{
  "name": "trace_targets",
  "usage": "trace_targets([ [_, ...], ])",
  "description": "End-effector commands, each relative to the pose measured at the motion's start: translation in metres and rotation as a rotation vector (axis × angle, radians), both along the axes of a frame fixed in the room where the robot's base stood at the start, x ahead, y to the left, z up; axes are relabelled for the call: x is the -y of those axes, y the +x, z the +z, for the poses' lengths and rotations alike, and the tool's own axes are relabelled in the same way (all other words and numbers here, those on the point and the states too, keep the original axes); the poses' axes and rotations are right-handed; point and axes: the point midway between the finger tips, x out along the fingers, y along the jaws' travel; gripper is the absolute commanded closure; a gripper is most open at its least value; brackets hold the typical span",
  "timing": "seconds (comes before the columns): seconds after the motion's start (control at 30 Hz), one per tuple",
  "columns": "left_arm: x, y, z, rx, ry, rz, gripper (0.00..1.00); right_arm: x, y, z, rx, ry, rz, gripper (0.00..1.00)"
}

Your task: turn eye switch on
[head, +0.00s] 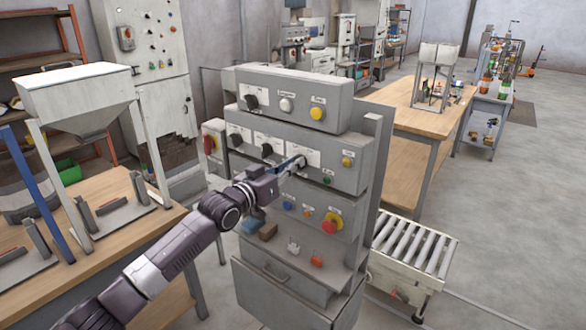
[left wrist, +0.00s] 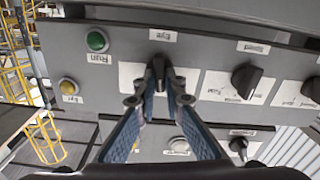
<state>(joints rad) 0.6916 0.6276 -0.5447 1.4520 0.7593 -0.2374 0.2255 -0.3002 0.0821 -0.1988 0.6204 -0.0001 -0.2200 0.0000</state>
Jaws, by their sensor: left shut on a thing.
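The eye switch (left wrist: 158,70) is a black rotary knob on a white plate, under a label that reads Eye in the upside-down left wrist view. Its bar looks roughly upright there. My left gripper (left wrist: 159,92) has its two blue-padded fingers on either side of the knob, shut on it. In the head view my left gripper (head: 296,163) reaches the middle row of the grey control panel (head: 340,150) and mostly hides the switch. The yellow Eye lamp (left wrist: 68,86) sits beside the green Run button (left wrist: 97,41). My right gripper is not in view.
Other black knobs, such as the speed knob (left wrist: 246,80), share the row. A red and yellow emergency stop (head: 331,222) is below. A roller conveyor (head: 415,248) stands right of the panel and a wooden bench (head: 90,235) on the left.

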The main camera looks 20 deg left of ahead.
Motion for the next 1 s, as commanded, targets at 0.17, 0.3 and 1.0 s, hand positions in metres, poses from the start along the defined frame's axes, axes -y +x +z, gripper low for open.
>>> trace_targets([
  [0.17, 0.0011, -0.0005, -0.001, 0.059, 0.163, 0.0, 1.0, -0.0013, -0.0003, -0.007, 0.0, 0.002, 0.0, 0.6],
  [0.3, 0.0018, -0.0008, -0.0001, 0.103, 0.286, 0.0, 1.0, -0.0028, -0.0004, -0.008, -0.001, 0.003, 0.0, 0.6],
  [1.0, 0.0046, -0.0017, -0.0008, 0.232, 0.641, 0.0, 1.0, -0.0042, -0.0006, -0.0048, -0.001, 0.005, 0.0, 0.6],
])
